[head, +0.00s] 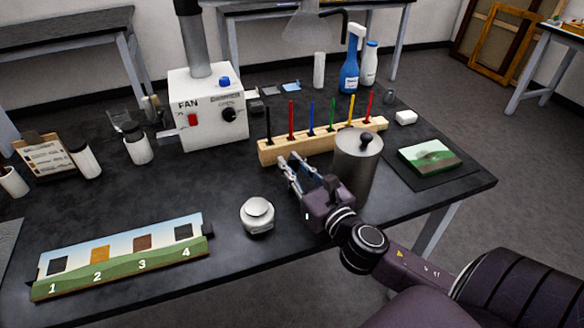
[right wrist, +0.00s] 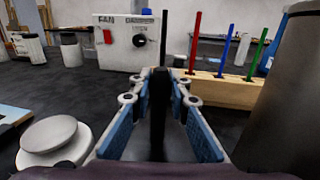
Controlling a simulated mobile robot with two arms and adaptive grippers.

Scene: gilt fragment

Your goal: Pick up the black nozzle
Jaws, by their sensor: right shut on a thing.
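My right gripper (head: 291,159) is low over the black table, just in front of the left end of the wooden rack and left of the grey metal canister. In the right wrist view its two blue-padded fingers are closed around a dark upright piece, the black nozzle (right wrist: 158,100). The nozzle's lower part is in shadow between the fingers. In the head view the fingers hide most of it. My left gripper is not in view.
The wooden rack (head: 280,152) holds upright coloured rods behind the gripper. The canister (head: 357,175) stands close on the right. A round silver-white jar (head: 257,218) stands at front left. A numbered strip (head: 125,258) lies farther left; table between is clear.

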